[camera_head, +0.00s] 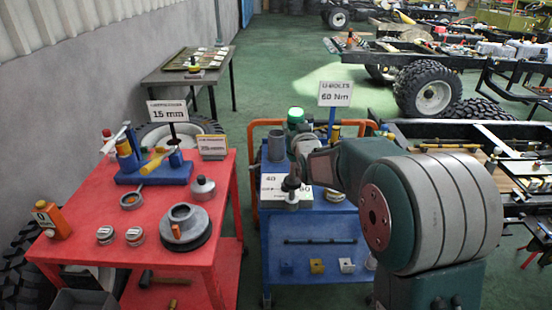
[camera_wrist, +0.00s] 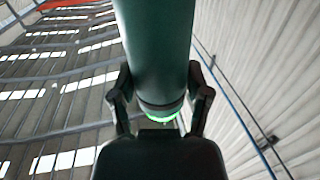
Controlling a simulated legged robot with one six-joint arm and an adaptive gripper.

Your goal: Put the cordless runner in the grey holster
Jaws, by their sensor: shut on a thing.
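In the wrist view my gripper (camera_wrist: 159,75) is shut, with one dark finger on each side of a thick dark green cylinder, which I take for the cordless runner (camera_wrist: 156,40). A green glow rings its near end. It runs out of the top of the picture. In the head view my arm's large round joint hides much of the right side, and I cannot make out the fingers clearly. An upright grey tube (camera_head: 277,146) on the blue cart looks like the grey holster.
The blue cart (camera_head: 318,232) has an orange rail, a sign and small parts. A red table (camera_head: 90,232) on the left holds a blue stand (camera_head: 155,172), a pot, cans and an orange bottle. Chassis frames and wheels (camera_head: 430,92) stand at right. Green floor is free behind.

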